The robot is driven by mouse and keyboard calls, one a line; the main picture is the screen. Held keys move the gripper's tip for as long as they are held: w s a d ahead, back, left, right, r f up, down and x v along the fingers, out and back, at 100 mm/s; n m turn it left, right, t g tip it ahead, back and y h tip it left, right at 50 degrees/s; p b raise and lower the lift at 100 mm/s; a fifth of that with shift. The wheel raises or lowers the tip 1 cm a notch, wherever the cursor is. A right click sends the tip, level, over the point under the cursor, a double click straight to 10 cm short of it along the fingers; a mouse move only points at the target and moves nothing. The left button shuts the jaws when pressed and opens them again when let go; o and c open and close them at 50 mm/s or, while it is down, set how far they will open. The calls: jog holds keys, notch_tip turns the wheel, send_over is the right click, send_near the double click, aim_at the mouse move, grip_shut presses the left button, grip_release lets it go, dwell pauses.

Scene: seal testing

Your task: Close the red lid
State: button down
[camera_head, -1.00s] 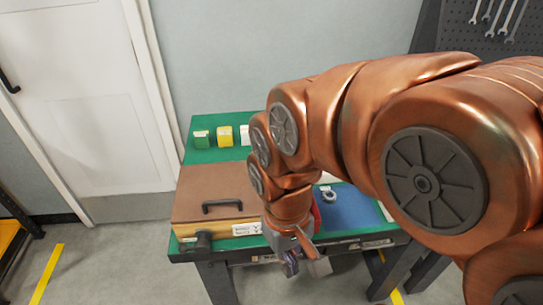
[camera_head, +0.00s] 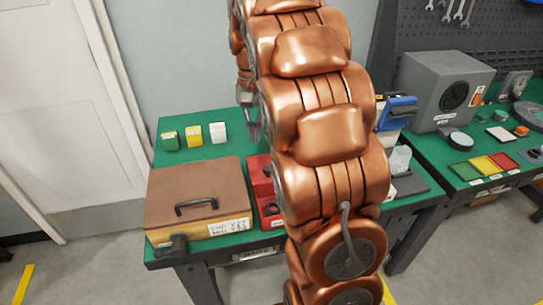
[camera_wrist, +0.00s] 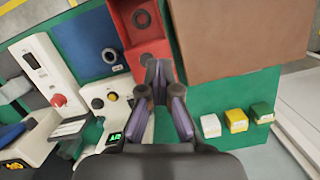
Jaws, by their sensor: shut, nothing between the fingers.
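The red box (camera_head: 268,203) stands on the green table, right of the brown-lidded case. Its front part holds a dark ring, seen in the wrist view (camera_wrist: 122,22). The red lid (camera_head: 257,172) appears folded open toward the back; it also shows in the wrist view (camera_wrist: 150,52). My gripper (camera_wrist: 164,75) is shut and empty, on the back side of the lid. Its fingertips overlap the lid's edge in the wrist view; I cannot tell whether they touch. In the head view my arm hides most of the gripper and the box's right side.
The brown-lidded case (camera_head: 195,190) with a black handle stands directly left. Green (camera_head: 170,141), yellow (camera_head: 194,135) and white (camera_head: 218,132) blocks sit at the back left. A blue mat (camera_wrist: 88,42) and white instruments (camera_wrist: 112,100) lie on the box's other side.

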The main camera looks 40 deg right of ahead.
jog(key=w+d+f+m, duration=0.3)
jog(key=w+d, duration=0.4)
jog(key=d, duration=0.5)
jog(key=shift+y, duration=0.4)
jog(key=shift+p+x, duration=0.7)
jog(key=shift+x, duration=4.3)
jog(key=shift+s+a+f, duration=0.15)
jog(key=shift+a, duration=0.05)
jog(key=shift+s+a+f+p, duration=0.1)
jog(key=shift+s+a+p, duration=0.35)
jog(key=shift+s+a, duration=0.45)
jog(key=shift+s+a+f, duration=0.2)
jog(key=shift+s+a, duration=0.05)
jog(key=shift+a, duration=0.2)
